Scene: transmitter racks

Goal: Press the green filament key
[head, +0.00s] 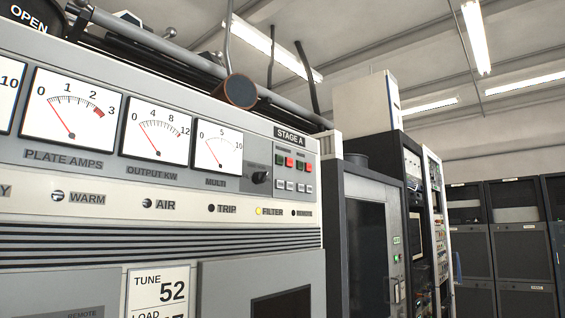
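The grey transmitter cabinet marked STAGE A (290,136) fills the left of the head view. A small block of green and red keys (289,162) sits on its upper panel, below that label. A green key (280,160) is at the left end of the top row, beside a red one. Several pale keys (290,186) form a row beneath. The lettering around the keys is too small to read, so I cannot tell which green key is the filament key. Neither of my grippers is in view.
A dark glass-door cabinet (370,240) stands right of the transmitter. Racks (520,250) line the back.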

